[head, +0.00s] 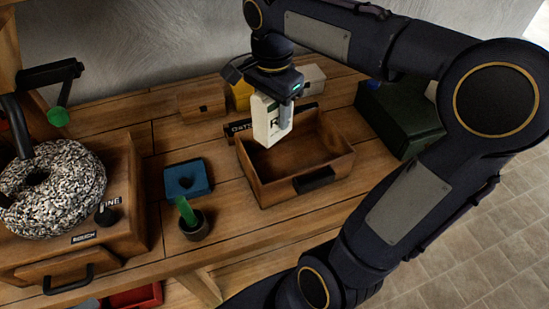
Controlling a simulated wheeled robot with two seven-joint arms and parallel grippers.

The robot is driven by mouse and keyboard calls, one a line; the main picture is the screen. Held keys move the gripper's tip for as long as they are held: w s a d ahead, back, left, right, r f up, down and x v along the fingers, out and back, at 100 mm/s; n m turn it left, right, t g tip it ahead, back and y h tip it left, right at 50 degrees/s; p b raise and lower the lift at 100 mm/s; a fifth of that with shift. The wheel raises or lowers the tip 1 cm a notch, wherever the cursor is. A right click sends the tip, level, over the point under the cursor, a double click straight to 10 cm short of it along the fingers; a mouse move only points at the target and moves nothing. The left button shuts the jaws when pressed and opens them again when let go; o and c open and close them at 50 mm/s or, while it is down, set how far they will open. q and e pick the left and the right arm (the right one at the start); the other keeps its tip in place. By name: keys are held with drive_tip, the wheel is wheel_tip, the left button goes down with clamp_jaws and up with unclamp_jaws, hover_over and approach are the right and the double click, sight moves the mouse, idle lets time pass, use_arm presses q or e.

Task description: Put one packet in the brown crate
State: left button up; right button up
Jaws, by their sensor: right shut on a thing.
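A white packet (266,122) with a dark letter on its face hangs upright in my right gripper (284,104). The gripper points down and is shut on the packet. The brown crate (317,184) is an open wooden box with a dark handle on its front. The packet is over the crate's back left part in the picture; its exact height above the crate is hard to tell. The part of the crate's inside that shows is empty. My left gripper is not in view.
A yellow packet (240,92) and a pale one (313,78) stand behind the crate. A dark green box (405,120) is on the right. A blue block (188,179), a small pot (196,228) and a mill with a speckled stone (60,195) are on the left.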

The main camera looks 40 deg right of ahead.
wheel_tip(320, 180, down, 14)
drive_tip(key=shift+f+b, duration=0.1)
drive_tip(key=shift+b, duration=0.45)
drive_tip(key=shift+f, duration=0.15)
drive_tip(key=o, duration=1.3)
drive_tip(key=shift+c, duration=0.2)
